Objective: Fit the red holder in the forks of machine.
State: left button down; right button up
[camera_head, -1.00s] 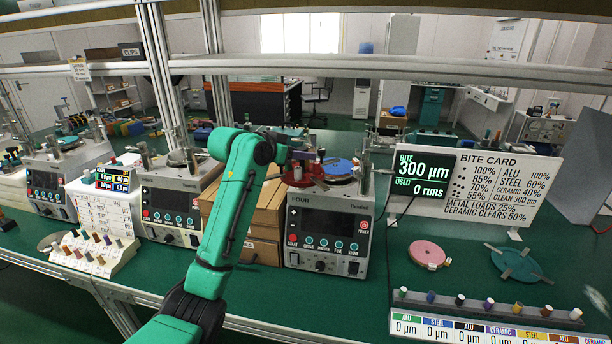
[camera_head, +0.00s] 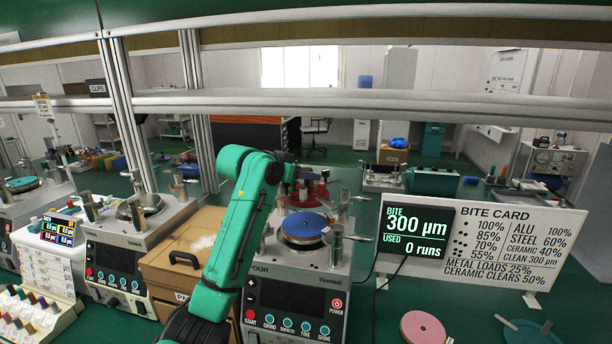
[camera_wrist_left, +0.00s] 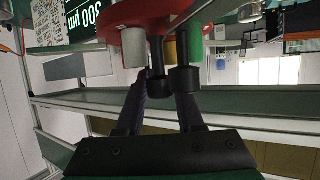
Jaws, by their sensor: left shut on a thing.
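In the head view the red holder (camera_head: 308,198) hangs above and behind the blue plate (camera_head: 303,226) of machine FOUR (camera_head: 300,290). Upright metal fork posts (camera_head: 336,240) stand at the plate's right side. My left gripper (camera_head: 292,178) is at the holder, small and partly hidden by my green arm. In the left wrist view the red holder (camera_wrist_left: 165,13) lies beyond the fingers, with grey, yellow and green cylinders and dark knobbed stems. My left gripper (camera_wrist_left: 160,98) is shut on the holder there; the exact grip point is unclear. My right gripper is out of view.
A wooden box (camera_head: 185,250) stands left of machine FOUR, with another machine (camera_head: 130,235) beyond it. The bite display (camera_head: 415,230) and card board (camera_head: 490,245) stand at right. A shelf beam (camera_head: 350,103) crosses above. A pink disc (camera_head: 425,328) lies on the bench.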

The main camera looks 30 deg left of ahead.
aim_at(304, 189)
pick_arm(q)
jog(key=shift+w, duration=0.4)
jog(key=shift+s+r, duration=0.2)
jog(key=shift+v, duration=1)
jog(key=shift+w+p, duration=0.15)
jog(key=shift+p, duration=0.2)
notch_tip(304, 189, down, 5)
jog(key=b, duration=0.3)
jog(key=shift+w, duration=0.1)
jog(key=shift+f+b, duration=0.4)
jog(key=shift+f, duration=0.15)
jog(key=shift+w+d, duration=0.1)
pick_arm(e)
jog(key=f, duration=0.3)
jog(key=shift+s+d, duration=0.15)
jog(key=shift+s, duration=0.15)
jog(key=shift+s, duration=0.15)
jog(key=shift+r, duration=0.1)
